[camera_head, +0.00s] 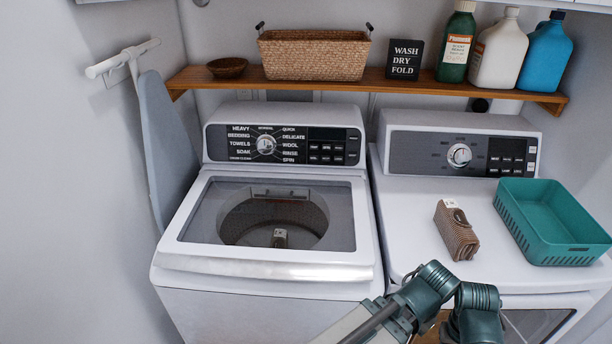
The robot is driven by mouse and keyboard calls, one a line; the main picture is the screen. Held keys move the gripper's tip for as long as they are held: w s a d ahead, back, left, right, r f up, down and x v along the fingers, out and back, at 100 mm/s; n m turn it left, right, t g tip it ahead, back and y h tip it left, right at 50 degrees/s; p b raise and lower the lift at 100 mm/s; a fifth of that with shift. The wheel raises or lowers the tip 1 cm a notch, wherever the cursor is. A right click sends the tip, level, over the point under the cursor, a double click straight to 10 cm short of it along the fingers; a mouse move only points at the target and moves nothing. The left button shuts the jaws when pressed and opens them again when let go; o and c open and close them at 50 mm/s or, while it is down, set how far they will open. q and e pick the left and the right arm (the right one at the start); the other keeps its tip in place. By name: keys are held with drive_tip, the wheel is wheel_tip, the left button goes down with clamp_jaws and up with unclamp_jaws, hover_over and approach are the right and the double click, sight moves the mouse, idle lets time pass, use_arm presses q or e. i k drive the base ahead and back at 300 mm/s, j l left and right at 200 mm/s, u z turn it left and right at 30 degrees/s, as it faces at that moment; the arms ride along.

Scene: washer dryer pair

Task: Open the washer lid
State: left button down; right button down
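The white top-load washer (265,315) stands left of centre. Its lid (345,247) lies flat and closed, with a dark see-through window and a silvery front edge (265,268). Through the window the round drum (235,215) shows, with a small light-and-dark object (280,238) that I cannot identify. Links of one of my arms show at the bottom, right of centre, in front of the washer's right front and the dryer. I cannot see either gripper's fingers, and nothing of mine touches the lid.
The dryer (405,220) stands close on the right, with a folded brown cloth (456,230) and a teal basket (550,215) on top. A wooden shelf (220,85) above holds a wicker basket (313,55), bowl, sign and bottles. An ironing board (165,145) leans at left.

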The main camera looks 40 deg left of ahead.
sight(261, 226)
drive_tip(key=j+u, duration=0.5)
drive_tip(key=u, duration=0.2)
drive_tip(key=j+u, duration=0.35)
drive_tip(key=k+l+z, duration=0.1)
drive_tip(key=l+z, duration=0.35)
drive_tip(key=l, duration=0.2)
drive_tip(key=l+u, duration=0.4)
drive_tip(key=l, duration=0.4)
drive_tip(key=l+u, duration=0.15)
drive_tip(key=u, duration=0.25)
drive_tip(key=k+l+u, duration=0.1)
drive_tip(key=u, duration=0.35)
drive_tip(key=k+l+u, duration=0.1)
drive_tip(key=u, duration=0.3)
drive_tip(key=l, duration=0.1)
